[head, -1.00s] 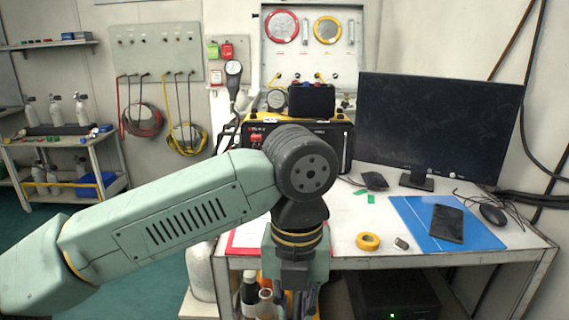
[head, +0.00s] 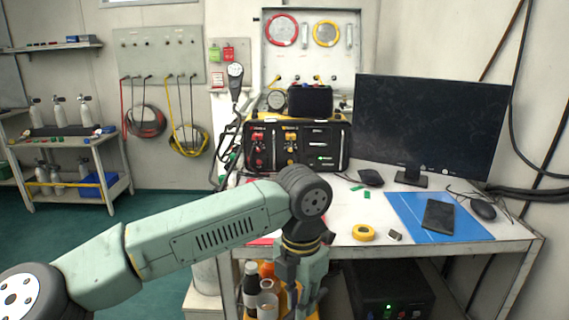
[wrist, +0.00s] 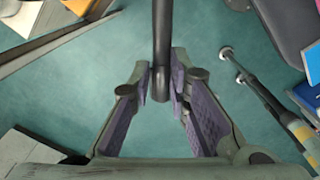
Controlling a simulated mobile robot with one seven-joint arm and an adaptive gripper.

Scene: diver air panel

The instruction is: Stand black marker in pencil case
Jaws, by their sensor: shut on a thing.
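My gripper (wrist: 162,88) shows in the wrist view with its two purple-padded fingers close together at the tips. They are shut on a slim black marker (wrist: 162,45). The marker runs from between the fingertips up to the top edge of the picture, and its near end shows just below the tips. In the head view my arm reaches down in front of the desk, and the fingers and marker cannot be made out there. I cannot pick out the pencil case in either view.
The white desk (head: 340,222) holds yellow tape (head: 364,233), a blue mat (head: 455,225) and a monitor (head: 430,125). Bottles (head: 251,283) stand beneath, beside my arm; a black computer case (head: 390,290) is to the right. Green floor (wrist: 225,30) lies below the gripper.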

